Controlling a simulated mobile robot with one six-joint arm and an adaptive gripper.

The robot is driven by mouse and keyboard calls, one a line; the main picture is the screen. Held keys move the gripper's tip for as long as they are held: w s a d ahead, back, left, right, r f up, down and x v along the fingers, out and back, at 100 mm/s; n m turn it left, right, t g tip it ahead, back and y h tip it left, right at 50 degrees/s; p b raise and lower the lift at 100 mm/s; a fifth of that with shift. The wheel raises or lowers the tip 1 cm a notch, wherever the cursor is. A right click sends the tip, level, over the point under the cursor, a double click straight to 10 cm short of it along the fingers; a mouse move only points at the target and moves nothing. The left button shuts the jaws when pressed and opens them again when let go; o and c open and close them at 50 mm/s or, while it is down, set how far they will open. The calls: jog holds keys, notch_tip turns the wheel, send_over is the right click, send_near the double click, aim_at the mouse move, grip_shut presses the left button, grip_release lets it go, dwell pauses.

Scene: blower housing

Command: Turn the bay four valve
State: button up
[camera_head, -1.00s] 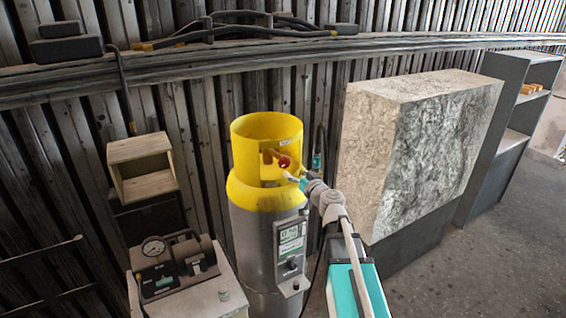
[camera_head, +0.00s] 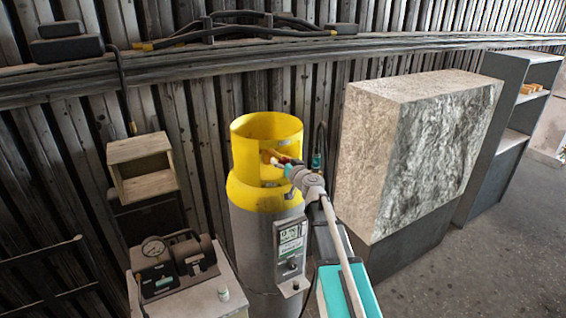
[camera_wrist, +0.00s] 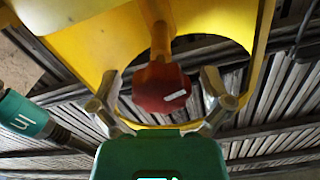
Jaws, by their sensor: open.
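The valve has a red knob (camera_wrist: 162,88) on a yellow-orange stem, set in the opening of the yellow collar on top of a grey tank. The yellow collar (camera_head: 266,130) shows in the head view, with the knob mostly hidden behind my gripper (camera_head: 283,163). In the wrist view my gripper (camera_wrist: 160,103) is open, with one finger on each side of the red knob. The fingers appear apart from the knob; exact depth is hard to tell.
A grey panel box (camera_head: 290,245) is on the tank's front. A pump with a gauge (camera_head: 170,265) stands on a cart at left. A wooden box (camera_head: 143,168) hangs above it. A large stone-textured block (camera_head: 415,150) stands close on the right.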

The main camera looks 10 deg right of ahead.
jog(key=c, duration=1.2)
jog(key=shift+o, duration=0.2)
jog(key=shift+m, duration=0.5)
jog(key=m, duration=0.9)
jog(key=shift+m, duration=0.4)
jog(key=m, duration=1.1)
